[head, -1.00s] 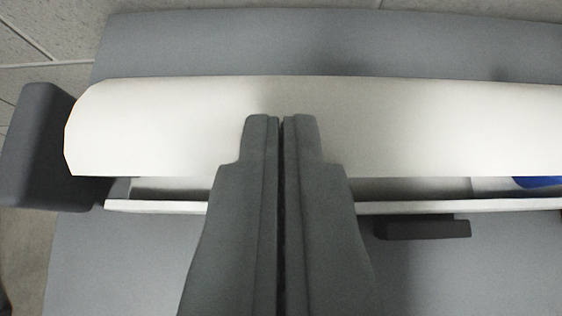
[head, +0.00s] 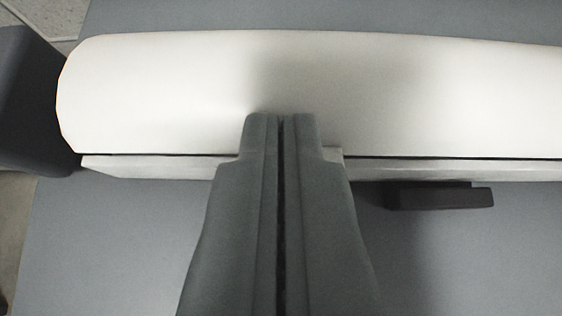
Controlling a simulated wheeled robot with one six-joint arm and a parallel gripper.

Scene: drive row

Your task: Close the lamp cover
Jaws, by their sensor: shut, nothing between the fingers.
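The white, curved lamp cover (head: 400,95) spans the head view from the left to beyond the right edge. Its lower edge lies along the pale base strip (head: 420,170), with only a thin dark line between them. No interior shows. My gripper (head: 281,122) is shut and empty, with its fingertips over the lower part of the cover at mid-picture. It hides part of the cover's edge and the strip. I cannot tell whether the fingertips touch the cover.
A dark grey block (head: 30,100) stands at the left end of the lamp. A small black piece (head: 440,196) sits just below the base strip.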

